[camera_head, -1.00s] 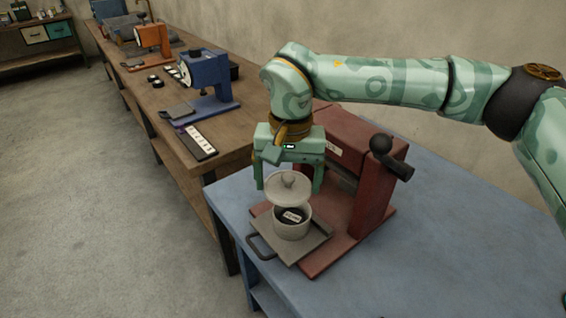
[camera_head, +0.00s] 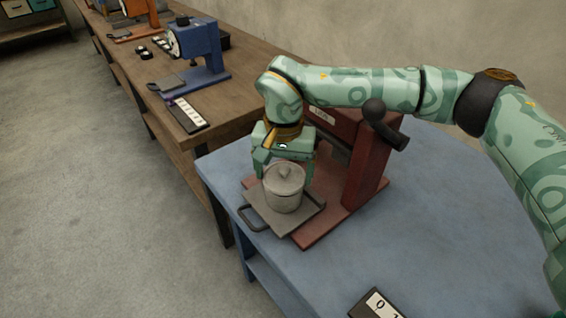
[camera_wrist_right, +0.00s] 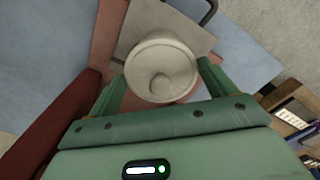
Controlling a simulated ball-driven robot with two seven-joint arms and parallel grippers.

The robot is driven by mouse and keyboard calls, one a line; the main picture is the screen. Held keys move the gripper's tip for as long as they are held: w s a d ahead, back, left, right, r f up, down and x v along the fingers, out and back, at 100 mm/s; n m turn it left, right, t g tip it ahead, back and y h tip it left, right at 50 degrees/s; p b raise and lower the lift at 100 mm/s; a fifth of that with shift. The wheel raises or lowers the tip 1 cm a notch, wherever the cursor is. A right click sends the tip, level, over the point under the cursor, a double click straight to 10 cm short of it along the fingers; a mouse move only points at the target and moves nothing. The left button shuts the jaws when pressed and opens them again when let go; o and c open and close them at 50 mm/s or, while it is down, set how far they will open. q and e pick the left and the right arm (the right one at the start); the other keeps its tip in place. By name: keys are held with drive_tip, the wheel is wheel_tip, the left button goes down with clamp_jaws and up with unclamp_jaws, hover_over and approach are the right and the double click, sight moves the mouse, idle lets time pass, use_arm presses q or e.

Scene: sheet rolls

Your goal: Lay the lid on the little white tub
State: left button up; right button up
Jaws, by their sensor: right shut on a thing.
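The grey-white lid (camera_head: 284,178) with a round knob lies level on top of the little white tub (camera_head: 285,202). The tub stands upright on a grey square plate (camera_head: 306,220) of the red press. My right gripper (camera_head: 283,172) is shut on the lid, with one finger at each side of its rim. In the wrist view the lid (camera_wrist_right: 163,62) lies between the two fingers (camera_wrist_right: 163,80) and covers the tub. I see no gap between lid and tub in the head view, but cannot tell whether it is fully seated. My left gripper is not in view.
The red press (camera_head: 368,170) with a black-knobbed lever (camera_head: 384,122) stands right behind the plate on the blue table (camera_head: 440,230). A black number card (camera_head: 376,304) lies at the table's front. A blue machine (camera_head: 203,60) stands on the wooden bench (camera_head: 125,62) at left.

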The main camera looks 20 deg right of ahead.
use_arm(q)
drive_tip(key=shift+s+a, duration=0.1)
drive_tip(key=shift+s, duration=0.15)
use_arm(e)
drive_tip(key=shift+f, duration=0.1)
use_arm(q)
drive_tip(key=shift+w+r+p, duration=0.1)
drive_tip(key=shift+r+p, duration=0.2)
drive_tip(key=shift+p, duration=0.05)
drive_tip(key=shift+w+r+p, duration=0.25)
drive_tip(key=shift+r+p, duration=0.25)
drive_tip(key=shift+p, duration=0.05)
use_arm(e)
drive_tip(key=shift+f, duration=0.4)
idle(1.4)
drive_tip(key=o, duration=0.8)
drive_tip(key=shift+o, duration=0.2)
